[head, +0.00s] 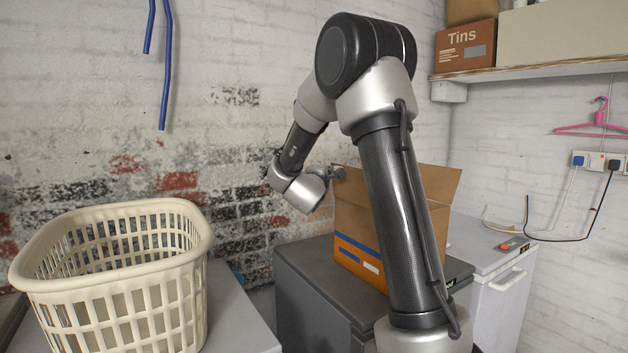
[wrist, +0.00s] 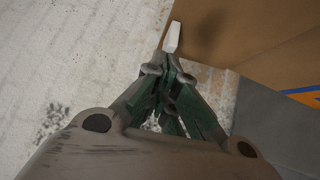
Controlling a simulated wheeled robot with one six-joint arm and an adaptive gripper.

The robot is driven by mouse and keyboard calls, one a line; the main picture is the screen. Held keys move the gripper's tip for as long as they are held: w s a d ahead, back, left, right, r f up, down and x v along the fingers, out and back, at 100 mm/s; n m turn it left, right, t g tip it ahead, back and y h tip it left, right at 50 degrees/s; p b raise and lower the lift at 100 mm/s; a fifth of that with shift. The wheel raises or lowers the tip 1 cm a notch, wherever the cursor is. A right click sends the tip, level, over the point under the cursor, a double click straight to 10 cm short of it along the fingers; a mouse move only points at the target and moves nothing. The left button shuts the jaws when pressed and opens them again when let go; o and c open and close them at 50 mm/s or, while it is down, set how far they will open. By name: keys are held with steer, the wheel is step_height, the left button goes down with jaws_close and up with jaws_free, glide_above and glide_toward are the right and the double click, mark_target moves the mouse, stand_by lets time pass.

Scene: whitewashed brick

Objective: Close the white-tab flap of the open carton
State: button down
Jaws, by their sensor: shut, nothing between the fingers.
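The open carton (head: 350,222), brown with a blue stripe and a white label, stands on a grey cabinet. One flap (head: 441,182) stands up and leans outward on its right side. In the wrist view a brown flap (wrist: 235,32) fills the upper right, with the white tab (wrist: 174,36) at its left edge. My gripper (wrist: 165,70) is shut and empty, its fingertips close below the tab; I cannot tell whether they touch it. In the head view my gripper (head: 338,173) is by the carton's upper left edge. The tab cannot be made out there, and my arm hides part of the carton.
The grey cabinet top (head: 310,268) has some bare room left of the carton. A cream laundry basket (head: 120,300) stands at the left. A white appliance (head: 500,290) is at the right. A shelf (head: 540,68) with a Tins box (head: 466,47) hangs above right. The brick wall is close behind.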

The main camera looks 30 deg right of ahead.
steer(key=d+r+m+g+y, duration=0.2)
steer(key=d+r+m, duration=0.1)
steer(key=d, duration=0.6)
steer(key=shift+m+g+y, duration=0.3)
steer(key=shift+y, duration=0.2)
steer(key=d+f, duration=0.1)
steer(key=d, duration=0.2)
steer(key=d+f, duration=0.2)
steer(key=d, duration=0.2)
steer(key=d+f, duration=0.2)
steer(key=d, duration=0.1)
steer(key=shift+w+d+f, duration=0.1)
steer(key=shift+w+d, duration=0.05)
steer(key=shift+w, duration=0.15)
steer(key=shift+d+f, duration=0.15)
steer(key=shift+f, duration=0.2)
stand_by(0.4)
